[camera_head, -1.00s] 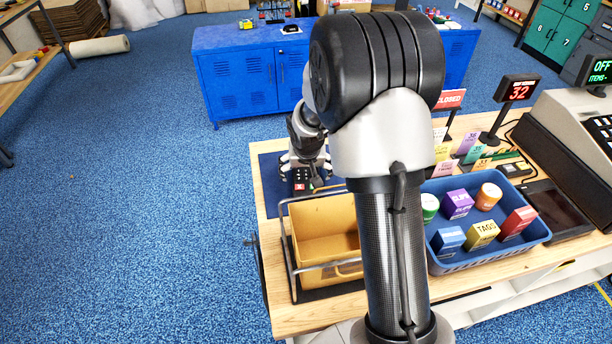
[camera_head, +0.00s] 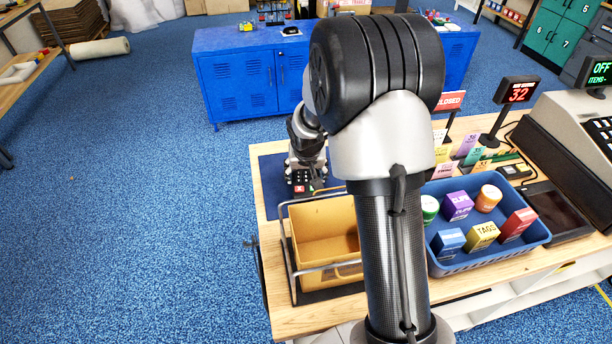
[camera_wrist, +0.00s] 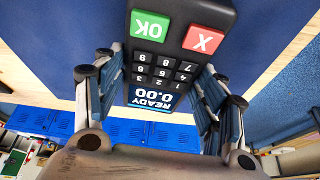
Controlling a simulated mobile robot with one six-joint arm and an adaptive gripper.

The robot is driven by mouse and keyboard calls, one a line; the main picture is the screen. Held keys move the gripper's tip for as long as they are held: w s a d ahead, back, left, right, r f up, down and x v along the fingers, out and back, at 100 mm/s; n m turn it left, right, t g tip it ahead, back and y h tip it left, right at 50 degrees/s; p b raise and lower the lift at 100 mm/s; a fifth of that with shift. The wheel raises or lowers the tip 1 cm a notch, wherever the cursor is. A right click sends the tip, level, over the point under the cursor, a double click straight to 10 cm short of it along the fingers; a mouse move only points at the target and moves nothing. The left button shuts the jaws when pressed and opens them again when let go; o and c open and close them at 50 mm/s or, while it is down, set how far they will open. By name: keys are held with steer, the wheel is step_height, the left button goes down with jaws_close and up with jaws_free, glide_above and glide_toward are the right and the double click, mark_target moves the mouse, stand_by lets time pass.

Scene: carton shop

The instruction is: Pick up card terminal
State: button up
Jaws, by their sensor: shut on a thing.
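The card terminal (camera_wrist: 168,52) is dark, with a green OK key, a red X key, a number pad and a small screen reading READY 0.00. In the wrist view it sits between the two fingers of my gripper (camera_wrist: 155,95), which is shut on it. In the head view the terminal (camera_head: 300,184) shows only in part below my gripper (camera_head: 306,170), over the blue mat (camera_head: 268,187) at the counter's far left. My arm hides much of it. I cannot tell whether it touches the mat.
A yellow bin (camera_head: 325,232) in a wire frame stands just nearer than the terminal. A blue tray (camera_head: 485,262) of small boxes and tubs is to the right. A CLOSED sign (camera_head: 449,101), a red number display (camera_head: 517,90) and a cash register (camera_head: 570,125) stand farther right.

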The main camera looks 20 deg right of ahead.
mark_target(306, 175)
steer(key=shift+r, duration=0.15)
step_height(306, 175, up, 20)
steer(key=p, duration=0.6)
steer(key=o, duration=0.8)
steer(key=c, duration=0.4)
steer(key=shift+o, duration=0.2)
